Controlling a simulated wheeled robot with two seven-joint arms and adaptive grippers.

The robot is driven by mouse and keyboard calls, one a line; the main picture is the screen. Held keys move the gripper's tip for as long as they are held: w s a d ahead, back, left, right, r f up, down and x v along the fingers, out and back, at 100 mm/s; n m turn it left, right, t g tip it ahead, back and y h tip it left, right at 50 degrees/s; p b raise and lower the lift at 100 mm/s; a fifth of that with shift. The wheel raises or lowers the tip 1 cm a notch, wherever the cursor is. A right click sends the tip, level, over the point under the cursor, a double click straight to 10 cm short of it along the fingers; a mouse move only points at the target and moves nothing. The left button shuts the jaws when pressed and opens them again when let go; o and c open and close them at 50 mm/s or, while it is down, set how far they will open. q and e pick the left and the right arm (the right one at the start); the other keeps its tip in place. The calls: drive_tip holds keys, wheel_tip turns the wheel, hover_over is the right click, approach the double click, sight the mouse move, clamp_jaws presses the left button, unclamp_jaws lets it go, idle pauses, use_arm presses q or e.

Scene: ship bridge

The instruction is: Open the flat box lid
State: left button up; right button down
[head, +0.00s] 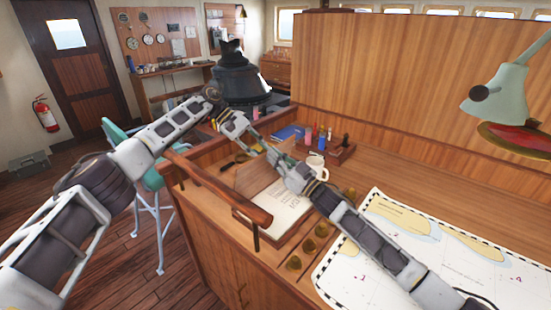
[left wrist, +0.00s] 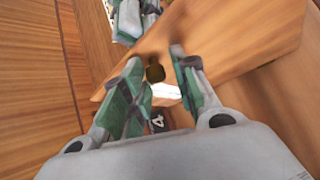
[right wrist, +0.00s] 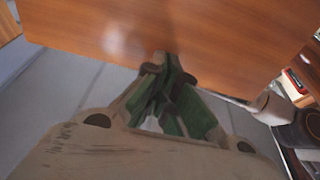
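The flat box (head: 262,229) sits on the desk near its left edge, with a printed sheet (head: 287,208) inside. Its wooden lid (head: 256,176) is raised, standing tilted up on the far left side of the sheet. My right gripper (head: 273,155) is beside the lid's upper right part; its fingers look closed together in the right wrist view (right wrist: 167,75), near a wooden surface, with nothing visible between them. My left gripper (head: 252,136) is beyond the lid, close to the right one. Its fingers are apart and empty in the left wrist view (left wrist: 160,82). Contact with the lid is unclear.
A wooden rail (head: 220,190) runs along the desk's left edge. A white mug (head: 317,166) stands right of my right gripper. Several brass round pieces (head: 308,245) lie between the box and a chart (head: 400,240). A green lamp (head: 497,92) hangs at the right.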

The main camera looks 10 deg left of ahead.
use_arm(q)
drive_tip(key=shift+o, duration=0.5)
drive_tip(key=shift+s+d+f+m+g, duration=0.15)
drive_tip(key=shift+s+d, duration=0.1)
drive_tip(key=shift+d, duration=0.2)
drive_tip(key=shift+s+d+m+g, duration=0.15)
drive_tip(key=shift+s+d, duration=0.1)
drive_tip(key=shift+d, duration=0.2)
drive_tip(key=shift+w+f, duration=0.1)
drive_tip(key=shift+w, duration=0.05)
drive_tip(key=shift+w+a+r, duration=0.3)
drive_tip(key=shift+a+r, duration=0.2)
drive_tip(key=shift+r, duration=0.15)
drive_tip(key=a+f+v, duration=0.1)
drive_tip(key=v, duration=1)
drive_tip(key=shift+r, duration=0.15)
